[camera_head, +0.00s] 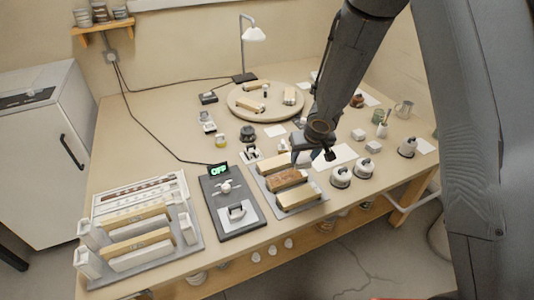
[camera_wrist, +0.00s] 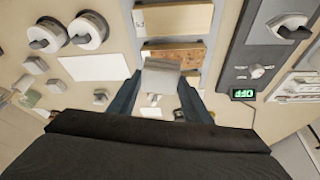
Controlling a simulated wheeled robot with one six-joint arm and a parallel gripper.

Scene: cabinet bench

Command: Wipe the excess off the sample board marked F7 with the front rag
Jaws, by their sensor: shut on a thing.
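In the wrist view, my gripper (camera_wrist: 160,98) is shut on a pale grey folded pad, which looks like a rag (camera_wrist: 161,77). The middle board (camera_head: 288,178) has a brown, blotchy top and also shows in the wrist view (camera_wrist: 178,52). The front board (camera_head: 298,195) and back board (camera_head: 272,164) look plain. The held rag is close to the boards; I cannot tell whether it touches one. No F7 mark is readable.
A dark device with an OFF display (camera_head: 218,169) stands left of the tray. A rack of boards (camera_head: 140,235) is at the front left. A round turntable (camera_head: 240,108) is behind. White round-topped pots (camera_head: 341,177) stand close on the right, beside a white sheet (camera_head: 335,156).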

